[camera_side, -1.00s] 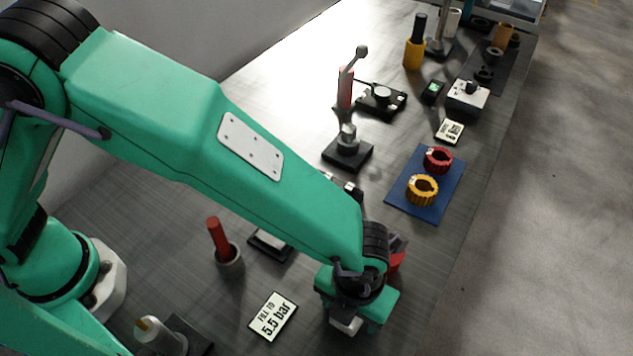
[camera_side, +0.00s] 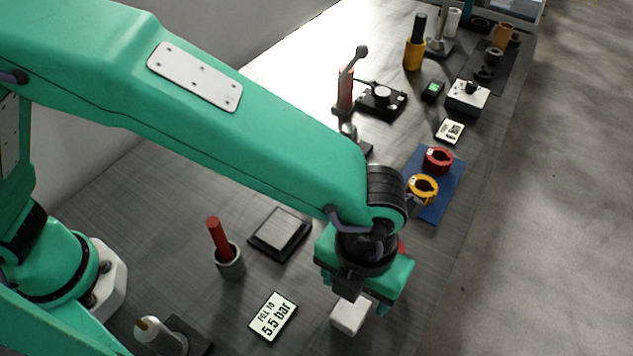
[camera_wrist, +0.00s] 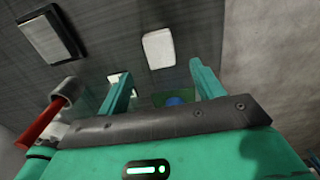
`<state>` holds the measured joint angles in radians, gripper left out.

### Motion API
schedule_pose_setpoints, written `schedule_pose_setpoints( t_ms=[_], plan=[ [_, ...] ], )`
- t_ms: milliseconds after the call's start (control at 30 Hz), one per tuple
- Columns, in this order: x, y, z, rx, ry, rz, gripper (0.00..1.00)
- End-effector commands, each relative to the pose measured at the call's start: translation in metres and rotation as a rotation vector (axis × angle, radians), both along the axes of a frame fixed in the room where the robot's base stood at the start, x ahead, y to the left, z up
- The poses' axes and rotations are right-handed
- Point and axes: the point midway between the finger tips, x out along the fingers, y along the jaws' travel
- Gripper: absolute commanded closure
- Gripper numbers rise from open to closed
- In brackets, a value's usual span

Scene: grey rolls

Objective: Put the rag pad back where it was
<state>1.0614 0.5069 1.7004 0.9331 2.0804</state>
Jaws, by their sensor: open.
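The rag pad, a small white block (camera_side: 350,314), lies on the grey table to the right of the "FILL TO 5.5 bar" card. It also shows in the wrist view (camera_wrist: 158,48), beyond and between the fingertips, with no finger touching it. My gripper (camera_side: 354,292) is above the pad, open and empty. Its two green fingers also show apart in the wrist view (camera_wrist: 161,78). A low black-framed tray with a grey top (camera_side: 280,231) stands empty to the left; the wrist view shows it at upper left (camera_wrist: 48,36).
A grey cup with a red stick (camera_side: 229,262) and the card (camera_side: 272,316) stand left of my gripper. A blue mat (camera_side: 448,190) with a red ring (camera_side: 438,160) and a yellow ring (camera_side: 423,189) lies behind. A red thing is mostly hidden behind my gripper.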

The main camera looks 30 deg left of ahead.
Motion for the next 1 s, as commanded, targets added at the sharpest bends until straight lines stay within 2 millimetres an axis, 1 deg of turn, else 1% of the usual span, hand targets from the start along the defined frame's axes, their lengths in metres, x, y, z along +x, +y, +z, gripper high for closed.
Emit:
schedule_pose_setpoints(
  t_ms=[33, 100, 300, 1000],
  plan=[
    [0.0, 0.0, 0.008, -0.003, -0.001, 0.0, 0.33],
    [0.0, 0.0, 0.017, -0.002, -0.001, 0.0, 0.33],
    [0.0, 0.0, 0.031, -0.001, 0.0, 0.0, 0.33],
    [0.002, 0.002, 0.034, -0.002, -0.001, 0.013, 0.33]
  ],
)
